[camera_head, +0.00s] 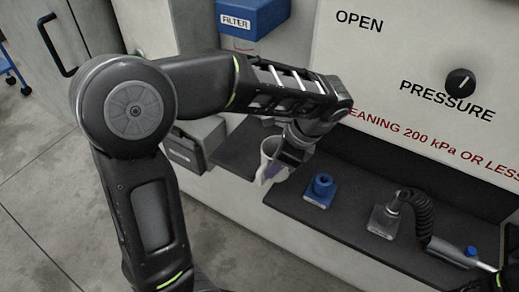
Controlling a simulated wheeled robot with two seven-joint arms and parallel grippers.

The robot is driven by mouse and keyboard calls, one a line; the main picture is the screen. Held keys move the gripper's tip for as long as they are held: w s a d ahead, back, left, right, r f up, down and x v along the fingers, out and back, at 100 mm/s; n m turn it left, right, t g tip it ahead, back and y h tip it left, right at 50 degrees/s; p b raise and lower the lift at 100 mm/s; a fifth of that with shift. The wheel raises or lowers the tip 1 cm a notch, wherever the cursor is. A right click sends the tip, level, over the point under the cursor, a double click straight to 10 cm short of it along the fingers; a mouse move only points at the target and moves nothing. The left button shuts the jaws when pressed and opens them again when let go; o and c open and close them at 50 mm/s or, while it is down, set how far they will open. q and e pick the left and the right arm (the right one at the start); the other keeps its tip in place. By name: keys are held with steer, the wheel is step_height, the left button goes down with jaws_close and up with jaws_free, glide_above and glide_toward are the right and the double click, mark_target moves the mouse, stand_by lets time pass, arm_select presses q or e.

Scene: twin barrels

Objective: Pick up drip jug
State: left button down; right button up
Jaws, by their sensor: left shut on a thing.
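My left arm reaches over from the left, and my left gripper (289,156) points down at the jug's right side. The gripper is shut on the jug; its fingertips are partly hidden. I cannot tell whether the jug's base touches the shelf. A dark piece of my right arm shows at the bottom right corner, but its gripper does not show.
A blue fitting (320,190) and a grey block with a black coiled hose (421,208) are on the dark shelf (345,220) to the right. A pressure knob (460,82) is on the panel above. A blue filter box (250,17) hangs at the top. Grey floor lies left.

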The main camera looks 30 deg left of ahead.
arm_select(q)
steer(key=shift+s+d, duration=0.45)
steer(key=shift+d, duration=0.3)
steer(key=shift+s+d, duration=0.4)
steer(key=shift+d, duration=0.3)
